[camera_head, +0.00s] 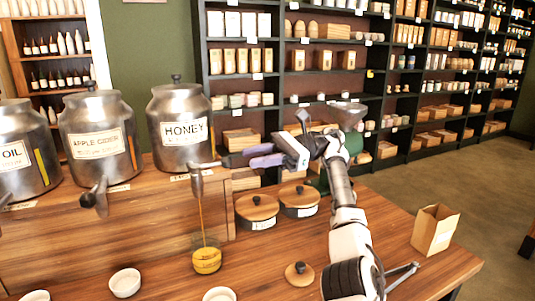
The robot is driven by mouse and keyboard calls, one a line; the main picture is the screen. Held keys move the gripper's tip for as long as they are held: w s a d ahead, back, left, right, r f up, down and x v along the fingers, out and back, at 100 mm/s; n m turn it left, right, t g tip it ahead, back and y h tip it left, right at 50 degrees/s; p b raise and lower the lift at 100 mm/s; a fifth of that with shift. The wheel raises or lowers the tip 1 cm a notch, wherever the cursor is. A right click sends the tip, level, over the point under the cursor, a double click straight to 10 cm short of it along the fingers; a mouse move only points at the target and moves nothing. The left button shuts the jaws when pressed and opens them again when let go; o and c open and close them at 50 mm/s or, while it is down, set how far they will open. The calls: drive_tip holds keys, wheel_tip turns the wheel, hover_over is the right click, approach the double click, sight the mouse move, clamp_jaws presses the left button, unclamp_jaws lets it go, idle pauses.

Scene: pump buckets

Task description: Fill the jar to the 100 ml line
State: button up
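The HONEY dispenser (181,118) is a metal drum on the wooden stand. Its spigot (197,182) hangs over the front, and a thin amber stream (201,215) runs from it down into a small clear jar (206,258). The jar stands upright on the lower counter with amber honey in it; its marks are too small to read. My gripper (228,161) reaches in from the right, its tips at or very near the spigot's lever (210,165). I cannot tell whether it touches the lever or how far its fingers are apart.
The APPLE CIDER drum (100,135) and OIL drum (22,150) stand left. Two lidded pots (257,210) (299,200) sit behind the jar. White bowls (125,283) (219,294), a small wooden lid (299,273) and a paper bag (435,230) are on the counter. Shelves (290,80) stand behind.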

drive_tip(key=shift+p+v, duration=0.4)
drive_tip(key=shift+v, duration=0.85)
drive_tip(key=shift+s, duration=0.1)
